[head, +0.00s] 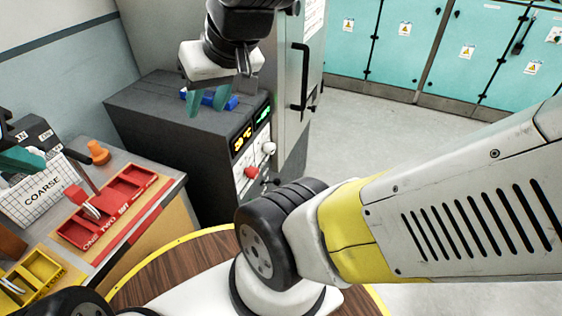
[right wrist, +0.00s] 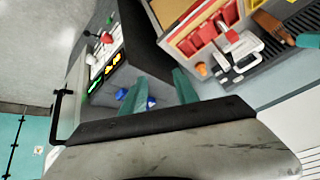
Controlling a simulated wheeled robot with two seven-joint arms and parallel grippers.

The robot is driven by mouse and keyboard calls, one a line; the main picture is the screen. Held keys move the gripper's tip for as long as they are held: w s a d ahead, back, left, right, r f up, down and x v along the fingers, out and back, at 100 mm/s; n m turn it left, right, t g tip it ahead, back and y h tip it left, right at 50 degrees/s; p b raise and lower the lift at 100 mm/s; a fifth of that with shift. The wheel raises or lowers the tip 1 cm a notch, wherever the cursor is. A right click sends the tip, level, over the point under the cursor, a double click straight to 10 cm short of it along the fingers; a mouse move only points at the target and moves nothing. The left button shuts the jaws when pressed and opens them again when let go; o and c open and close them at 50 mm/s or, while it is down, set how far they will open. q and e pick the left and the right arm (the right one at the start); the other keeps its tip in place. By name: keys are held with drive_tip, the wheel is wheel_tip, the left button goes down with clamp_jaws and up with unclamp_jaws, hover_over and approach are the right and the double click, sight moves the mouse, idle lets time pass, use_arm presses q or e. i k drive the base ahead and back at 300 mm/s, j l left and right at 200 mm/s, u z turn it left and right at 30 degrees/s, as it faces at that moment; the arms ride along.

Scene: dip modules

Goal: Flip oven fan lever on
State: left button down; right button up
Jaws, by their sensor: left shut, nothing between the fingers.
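The oven (head: 150,125) is a dark box with a lit display (head: 242,139) and a pale control panel on its front. The panel carries a red knob (head: 251,172) and a white knob (head: 269,148); I cannot tell which control is the fan lever. In the right wrist view the panel shows a red knob (right wrist: 107,38) and small dark controls. My right gripper (head: 208,105) is over the oven top, its teal fingers apart, with a blue object (head: 232,102) behind them. My left gripper (head: 30,160) is partly in view at the left edge, shut and empty.
A grey cabinet with a black handle (head: 301,78) adjoins the oven. Floor to the right is clear.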

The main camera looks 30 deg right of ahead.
sight(276, 181)
drive_tip(key=z, duration=1.3)
drive_tip(key=k+l, duration=0.1)
drive_tip(key=k, duration=0.15)
drive_tip(key=u, duration=0.05)
